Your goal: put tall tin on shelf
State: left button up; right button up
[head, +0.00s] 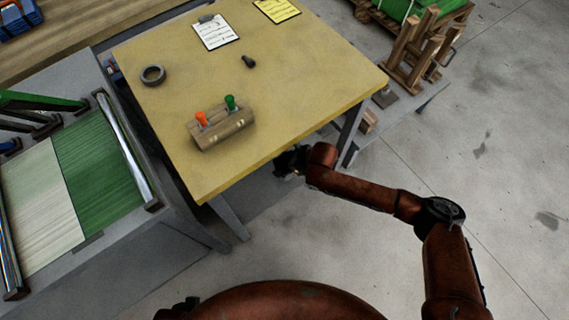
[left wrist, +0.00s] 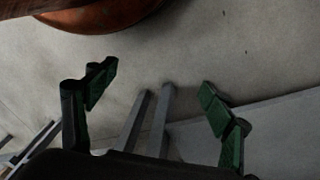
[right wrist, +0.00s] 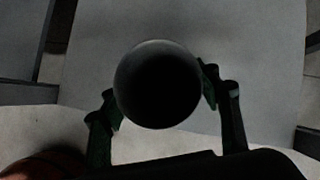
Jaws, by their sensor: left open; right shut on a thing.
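My right gripper (head: 287,162) reaches below the front edge of the yellow-topped table (head: 300,75), partly hidden by the table top. In the right wrist view its fingers (right wrist: 157,98) are shut on the tall tin (right wrist: 157,84), which shows end-on as a dark round shape. The tin's height and any contact below it cannot be seen. A pale flat panel (right wrist: 220,55) lies behind the tin, apparently the low shelf under the table. My left gripper (left wrist: 157,88) is open and empty, above the floor.
On the table stand a wooden block with orange and green knobs (head: 222,127), a tape roll (head: 153,75), a small dark item (head: 248,61) and clipboards (head: 215,32). A machine with green sheet (head: 95,165) stands left. Table legs (head: 228,218) flank the under-table space. Floor right is mostly clear.

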aim_at(282, 166)
jog(key=shift+w+f, duration=0.3)
jog(key=shift+w, duration=0.05)
jog(key=f+b, duration=0.1)
jog(key=f, duration=0.2)
jog(key=shift+w+d+f+b, duration=0.1)
jog(key=shift+w+f+b, duration=0.1)
jog(key=shift+f+b, duration=0.15)
jog(key=shift+c, duration=0.5)
jog(key=o, duration=1.3)
jog(key=shift+c, duration=0.2)
pick_arm(q)
jog(key=shift+t+h, duration=0.4)
jog(key=shift+t, duration=0.4)
jog(key=w+d+f, duration=0.1)
jog(key=f, duration=0.1)
jog(key=w+d+f, duration=0.1)
jog(key=w, duration=0.1)
jog(key=shift+w+d+f, duration=0.2)
jog(key=shift+d+f, duration=0.1)
jog(key=shift+f, duration=0.1)
pick_arm(e)
jog(key=shift+r, duration=0.1)
